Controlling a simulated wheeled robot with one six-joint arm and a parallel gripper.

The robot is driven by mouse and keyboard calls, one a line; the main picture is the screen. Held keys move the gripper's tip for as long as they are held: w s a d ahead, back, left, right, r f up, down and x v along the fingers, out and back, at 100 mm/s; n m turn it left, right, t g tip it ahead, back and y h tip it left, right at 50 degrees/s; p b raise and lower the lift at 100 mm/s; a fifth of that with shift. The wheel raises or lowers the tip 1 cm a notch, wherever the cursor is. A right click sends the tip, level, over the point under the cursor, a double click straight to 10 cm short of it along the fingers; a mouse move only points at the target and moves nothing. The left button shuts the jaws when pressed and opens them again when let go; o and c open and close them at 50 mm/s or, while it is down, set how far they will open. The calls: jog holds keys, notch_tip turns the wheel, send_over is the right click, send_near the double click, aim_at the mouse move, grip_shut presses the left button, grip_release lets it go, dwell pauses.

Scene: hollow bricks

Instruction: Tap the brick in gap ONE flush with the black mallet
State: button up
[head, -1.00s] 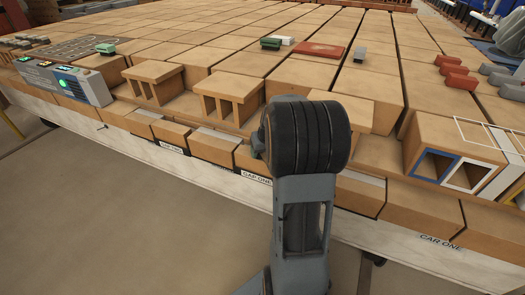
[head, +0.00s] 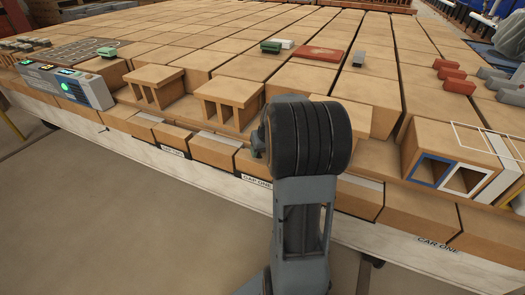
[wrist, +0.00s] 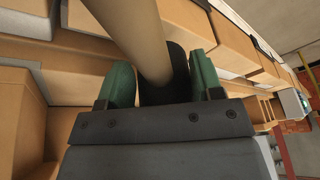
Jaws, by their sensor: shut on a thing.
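In the wrist view my gripper (wrist: 160,92) has green fingers shut around a tan round handle (wrist: 140,35), which runs up out of the picture. A dark rounded part of the mallet (wrist: 178,68) shows behind the handle, between the fingers. Hollow bricks with open fronts stand in the front row, one at left (head: 153,85) and one nearer the middle (head: 230,97). Another brick (head: 350,115) is partly behind my arm.
A grey control box (head: 65,85) with lit green lamps stands at the left end. A brick with blue and white framed openings (head: 455,170) is at the right. Red blocks (head: 455,74) and a red slab (head: 319,50) lie on the brick tops. The floor in front is clear.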

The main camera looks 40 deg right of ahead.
dwell(0.6)
jog(key=shift+f+b, duration=1.2)
jog(key=shift+f, duration=0.2)
jog(key=shift+r, duration=0.1)
jog(key=shift+r+p, duration=1)
jog(key=shift+r, duration=0.2)
jog(key=shift+r+p, duration=2.25)
jog(key=shift+r, duration=0.75)
